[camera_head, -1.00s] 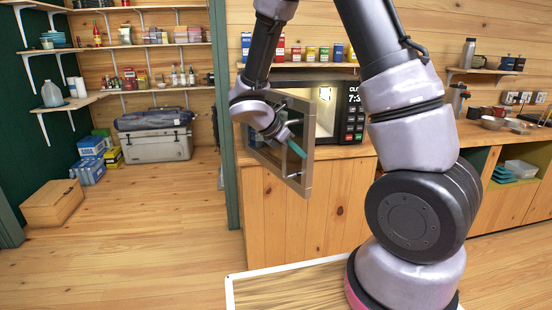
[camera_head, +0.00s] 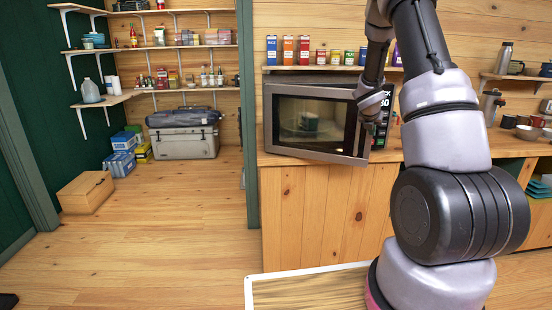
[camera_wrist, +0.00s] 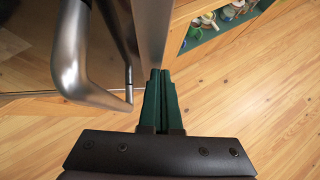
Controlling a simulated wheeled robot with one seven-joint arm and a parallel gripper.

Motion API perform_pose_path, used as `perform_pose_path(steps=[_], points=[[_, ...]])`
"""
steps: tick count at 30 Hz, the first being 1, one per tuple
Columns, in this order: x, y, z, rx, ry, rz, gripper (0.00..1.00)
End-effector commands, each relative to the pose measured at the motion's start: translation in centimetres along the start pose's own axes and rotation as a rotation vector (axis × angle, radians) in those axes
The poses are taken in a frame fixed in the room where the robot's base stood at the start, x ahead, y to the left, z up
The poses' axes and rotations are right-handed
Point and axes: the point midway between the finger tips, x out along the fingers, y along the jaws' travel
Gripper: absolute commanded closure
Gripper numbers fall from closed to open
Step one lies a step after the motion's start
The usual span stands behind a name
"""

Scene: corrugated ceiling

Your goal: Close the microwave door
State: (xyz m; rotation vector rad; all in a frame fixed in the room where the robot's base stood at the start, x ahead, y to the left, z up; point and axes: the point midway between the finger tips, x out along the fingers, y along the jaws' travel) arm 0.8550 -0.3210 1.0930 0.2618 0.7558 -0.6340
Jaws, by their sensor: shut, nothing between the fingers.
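The microwave door (camera_head: 308,122), with a dark window and steel frame, faces forward in the head view. Its right edge stands a little out from the microwave's control panel (camera_head: 391,130), so it looks slightly ajar. In the wrist view the curved steel door handle (camera_wrist: 70,62) is left of my gripper (camera_wrist: 159,74). The green fingers are together and empty, beside the steel door edge (camera_wrist: 151,30); contact cannot be told. In the head view my arm hides part of the door's right side and the panel, and the fingers are not clear.
The microwave sits on a wooden counter (camera_head: 325,200), below a shelf of tins and boxes. Mugs and bowls (camera_head: 528,131) stand on the counter to the right. The floor (camera_head: 160,235) at left is open, with a wooden box (camera_head: 86,192) farther off.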

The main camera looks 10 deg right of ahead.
Motion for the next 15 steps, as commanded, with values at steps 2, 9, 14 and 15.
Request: perform_pose_path(steps=[2,9,14,15], points=[[2.1,0.0,2.0,-0.035,-0.001,0.037,1.00],[6.6,1.6,6.4,-0.139,-0.001,0.138,1.00],[8.7,2.3,8.7,-0.212,-0.002,0.215,1.00],[9.2,2.6,9.1,-0.233,-0.002,0.235,1.00]])
